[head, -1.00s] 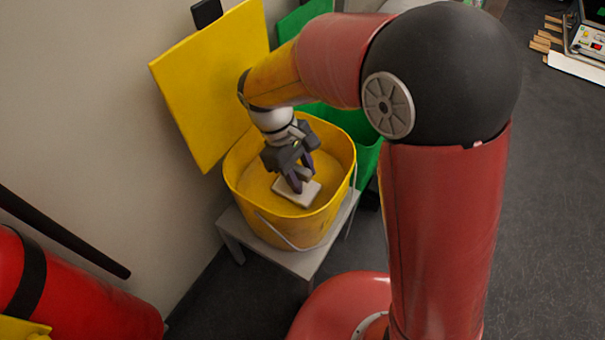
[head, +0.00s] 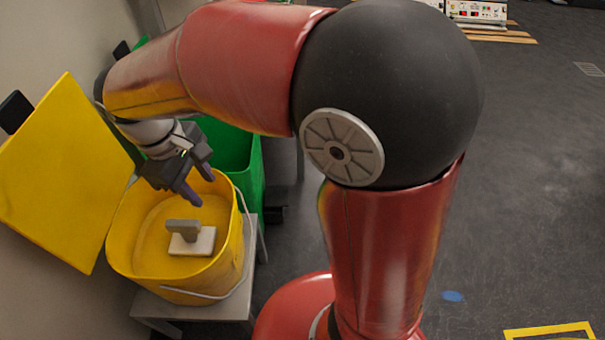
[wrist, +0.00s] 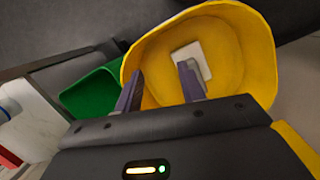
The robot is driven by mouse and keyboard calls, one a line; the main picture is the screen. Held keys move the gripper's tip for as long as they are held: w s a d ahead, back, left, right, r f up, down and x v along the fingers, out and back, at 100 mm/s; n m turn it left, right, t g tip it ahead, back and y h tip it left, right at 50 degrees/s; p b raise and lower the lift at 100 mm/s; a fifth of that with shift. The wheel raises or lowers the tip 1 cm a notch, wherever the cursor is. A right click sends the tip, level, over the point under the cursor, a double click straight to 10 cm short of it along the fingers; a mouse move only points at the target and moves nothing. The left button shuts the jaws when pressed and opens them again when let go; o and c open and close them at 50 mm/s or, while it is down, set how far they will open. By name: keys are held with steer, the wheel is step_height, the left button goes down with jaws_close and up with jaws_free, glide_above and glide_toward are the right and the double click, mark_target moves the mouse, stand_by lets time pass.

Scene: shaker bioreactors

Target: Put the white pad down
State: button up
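The white pad (head: 204,242), with a grey handle (head: 183,228) on top, lies inside the yellow bucket (head: 122,243). My gripper (head: 200,190) is above the bucket's back rim, open and apart from the pad. In the wrist view the fingers of my gripper (wrist: 158,85) are spread with nothing between them. There the pad (wrist: 202,57) shows on the floor of the yellow bucket (wrist: 258,55), partly hidden behind the right finger.
The bucket stands on a small grey table (head: 160,312) by the wall. A green bin (head: 250,165) stands behind it, to the right. A yellow panel (head: 65,170) leans up at the bucket's left. The dark floor on the right is mostly clear.

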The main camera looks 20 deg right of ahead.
steer(key=s+d+r+m+t+y, duration=0.1)
steer(key=s+d+r+m+t, duration=0.1)
steer(key=s+d+m, duration=0.3)
steer(key=s+d+r+m+t+y, duration=0.1)
steer(key=s+d+m+t, duration=0.3)
steer(key=d, duration=0.8)
steer(key=shift+s+r+m, duration=0.4)
steer(key=shift+r+m, duration=0.3)
steer(key=shift+r, duration=0.1)
steer(key=shift+d, duration=0.1)
step_height(320, 180, up, 4)
steer(key=p, duration=0.4)
steer(key=shift+r, duration=0.1)
